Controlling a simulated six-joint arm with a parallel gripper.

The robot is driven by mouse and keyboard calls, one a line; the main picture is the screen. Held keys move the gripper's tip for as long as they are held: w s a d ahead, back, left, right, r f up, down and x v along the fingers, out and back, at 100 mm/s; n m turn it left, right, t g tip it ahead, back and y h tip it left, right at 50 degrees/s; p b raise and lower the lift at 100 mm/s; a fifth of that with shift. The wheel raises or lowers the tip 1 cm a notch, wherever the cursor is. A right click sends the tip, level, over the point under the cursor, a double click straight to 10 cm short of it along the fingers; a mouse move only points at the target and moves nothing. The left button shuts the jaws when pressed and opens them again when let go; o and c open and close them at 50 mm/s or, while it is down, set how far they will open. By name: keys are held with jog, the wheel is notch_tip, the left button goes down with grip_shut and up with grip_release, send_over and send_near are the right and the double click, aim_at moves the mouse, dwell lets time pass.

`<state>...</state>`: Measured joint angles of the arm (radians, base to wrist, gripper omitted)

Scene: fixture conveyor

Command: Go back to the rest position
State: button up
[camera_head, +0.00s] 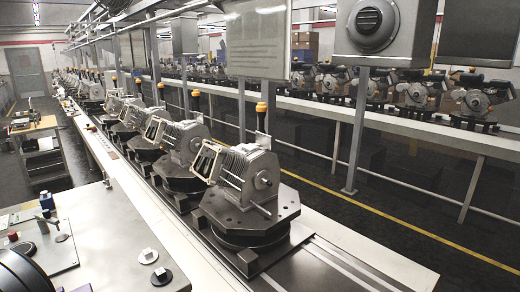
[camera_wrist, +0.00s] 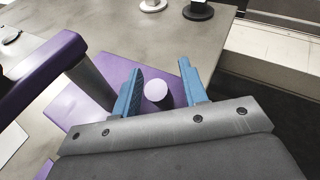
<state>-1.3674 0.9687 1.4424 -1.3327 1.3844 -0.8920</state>
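My gripper (camera_wrist: 162,88) shows in the wrist view with its two blue fingers spread apart over a grey worktable (camera_wrist: 110,20). A round lilac-topped peg (camera_wrist: 156,91) lies between the fingers in the picture. There is a gap between it and the right finger; I cannot tell how close it is to the left one. A purple plate (camera_wrist: 182,97) shows below the fingers, and a purple bar (camera_wrist: 40,70) stands to the left. My gripper does not show in the head view.
The worktable (camera_head: 110,235) holds a white-based knob (camera_head: 148,256) and a dark-based knob (camera_head: 161,276). A conveyor (camera_head: 330,262) carries several grey machine units (camera_head: 245,180) on dark bases. A small cart (camera_head: 40,150) stands at the left. Open dark floor lies beyond the conveyor.

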jog(key=v, duration=1.8)
jog(key=x, duration=1.8)
jog(key=shift+w, duration=0.25)
jog(key=shift+d+m+g+y, duration=0.2)
jog(key=shift+m+g+y, duration=0.15)
jog(key=shift+g, duration=0.25)
jog(key=v, duration=1.8)
jog(key=w+d+r+m+g, duration=0.1)
jog(key=w+r+m+g, duration=0.2)
jog(key=m, duration=0.9)
jog(key=w+d+r+m+g, duration=0.1)
jog(key=w+r+m+g, duration=0.2)
jog(key=m, duration=0.9)
jog(key=shift+w+g, duration=1.15)
jog(key=shift+g, duration=0.05)
jog(key=shift+d, duration=0.1)
